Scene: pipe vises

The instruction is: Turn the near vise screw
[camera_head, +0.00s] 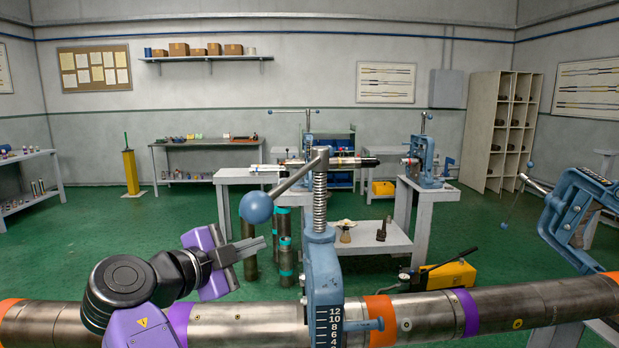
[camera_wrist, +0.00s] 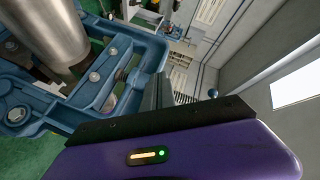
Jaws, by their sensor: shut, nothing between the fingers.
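The near vise (camera_head: 323,275) is blue and stands upright over the pipe in the foreground. Its threaded screw (camera_head: 320,200) rises from the top. A slanted handle bar (camera_head: 302,173) crosses the screw's top and ends in a blue ball (camera_head: 256,207) at lower left. My purple and black gripper (camera_head: 262,243) is left of the vise and just below the ball, apart from both in the picture. Its fingers are shut and empty. In the wrist view the dark fingers (camera_wrist: 159,92) show beside a blue vise frame (camera_wrist: 125,65); a small blue ball (camera_wrist: 212,93) is to their right.
A long steel pipe (camera_head: 430,312) with orange and purple bands runs across the foreground. Another blue vise (camera_head: 575,215) stands at right. A yellow pump (camera_head: 445,280) sits on the floor behind the pipe. Tables with more vises (camera_head: 427,165) stand farther back.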

